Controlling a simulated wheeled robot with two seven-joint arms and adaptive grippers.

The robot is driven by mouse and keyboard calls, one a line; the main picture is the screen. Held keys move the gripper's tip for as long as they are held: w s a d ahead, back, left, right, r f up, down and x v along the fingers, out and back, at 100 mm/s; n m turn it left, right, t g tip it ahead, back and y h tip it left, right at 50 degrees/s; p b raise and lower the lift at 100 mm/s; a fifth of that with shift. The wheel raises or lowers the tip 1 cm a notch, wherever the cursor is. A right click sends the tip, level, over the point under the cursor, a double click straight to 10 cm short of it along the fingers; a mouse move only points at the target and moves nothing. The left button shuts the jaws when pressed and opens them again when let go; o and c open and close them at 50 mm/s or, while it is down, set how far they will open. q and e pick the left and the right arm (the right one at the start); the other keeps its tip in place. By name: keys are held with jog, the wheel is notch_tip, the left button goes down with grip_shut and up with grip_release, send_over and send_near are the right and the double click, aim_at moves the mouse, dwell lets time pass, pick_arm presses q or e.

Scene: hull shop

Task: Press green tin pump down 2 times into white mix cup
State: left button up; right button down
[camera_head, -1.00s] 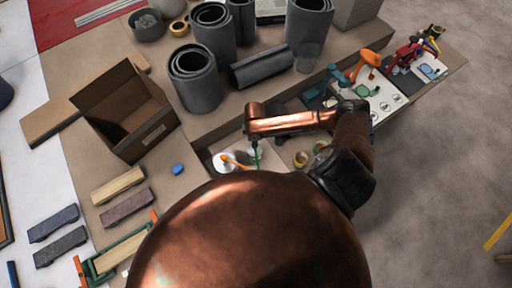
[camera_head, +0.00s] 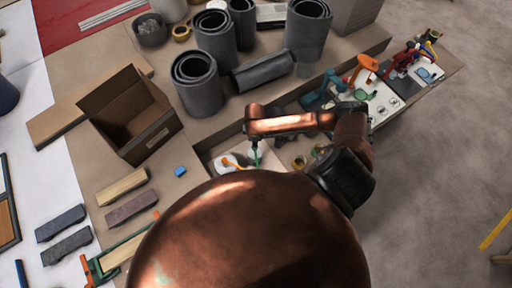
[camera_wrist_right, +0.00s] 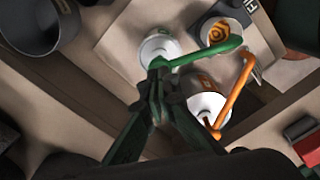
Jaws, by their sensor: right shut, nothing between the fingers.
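My right gripper (camera_wrist_right: 157,82) is shut and empty. In the right wrist view its closed tips overlap the head of the green pump (camera_wrist_right: 205,54), above a tin with a white lid (camera_wrist_right: 157,47). I cannot tell whether they touch. The green spout reaches right, over or beside a cup-like container with an orange swirl inside (camera_wrist_right: 222,34). I cannot tell whether this is the white mix cup. An orange pump (camera_wrist_right: 234,92) stands on another white-topped tin (camera_wrist_right: 207,106). In the head view the right gripper (camera_head: 257,160) is small, beside the white-topped tins. My left gripper is out of view.
An open cardboard box (camera_head: 130,115), grey rolls (camera_head: 196,82) and a blue block (camera_head: 180,171) lie to the left and behind. Wood and stone blocks (camera_head: 122,188) lie at lower left. Teal and orange tools (camera_head: 362,70) stand at the right. My copper arm hides much of the bench.

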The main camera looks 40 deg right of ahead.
jog(key=shift+f, duration=0.1)
dwell(0.4)
jog(key=shift+f+b, duration=0.65)
jog(key=shift+f, duration=0.9)
jog(key=shift+r, duration=0.1)
jog(key=shift+r+p, duration=1.55)
jog(key=shift+p, duration=0.6)
jog(key=shift+r, duration=0.1)
notch_tip(320, 180, up, 6)
jog(key=p, duration=0.7)
